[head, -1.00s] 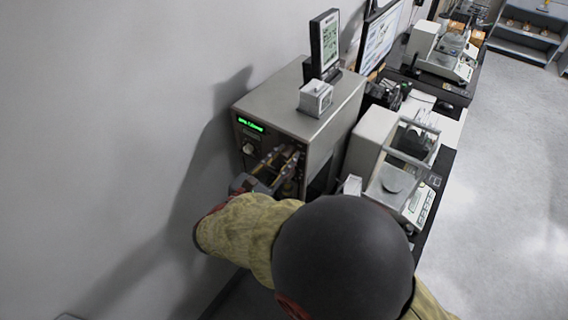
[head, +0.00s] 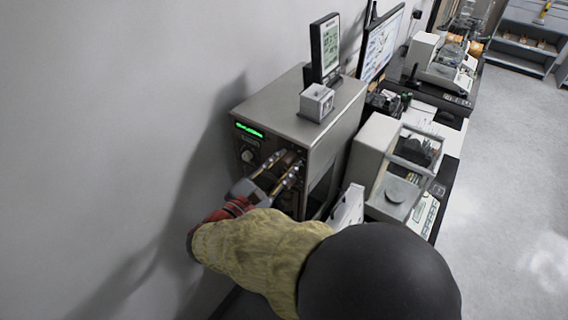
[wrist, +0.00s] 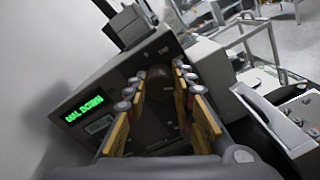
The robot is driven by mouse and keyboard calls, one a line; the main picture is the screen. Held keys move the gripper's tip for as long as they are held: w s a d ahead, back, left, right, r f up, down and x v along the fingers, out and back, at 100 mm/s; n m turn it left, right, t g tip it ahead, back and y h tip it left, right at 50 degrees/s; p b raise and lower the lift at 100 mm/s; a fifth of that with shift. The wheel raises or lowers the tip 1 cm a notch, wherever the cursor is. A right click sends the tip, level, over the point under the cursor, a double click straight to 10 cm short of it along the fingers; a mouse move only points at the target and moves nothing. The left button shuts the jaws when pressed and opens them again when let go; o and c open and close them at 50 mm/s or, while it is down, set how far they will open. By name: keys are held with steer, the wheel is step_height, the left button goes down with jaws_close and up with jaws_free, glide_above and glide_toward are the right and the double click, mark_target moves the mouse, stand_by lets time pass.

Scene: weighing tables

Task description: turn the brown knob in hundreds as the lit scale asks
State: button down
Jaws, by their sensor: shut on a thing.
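The grey scale box (head: 292,103) stands by the wall, with a lit green display (head: 249,130) at the upper left of its front. In the wrist view the display (wrist: 84,108) shows green letters ending in what looks like "DOWN".
A small metal cube (head: 317,102) and an upright screen (head: 326,48) stand on the box. A balance with a glass shield (head: 409,150) is close on the right. The wall (head: 120,130) is close on the left. Open floor (head: 510,190) lies at far right.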

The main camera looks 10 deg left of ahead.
steer(key=c, duration=1.5)
jaws_free()
steer(key=v, duration=1.2)
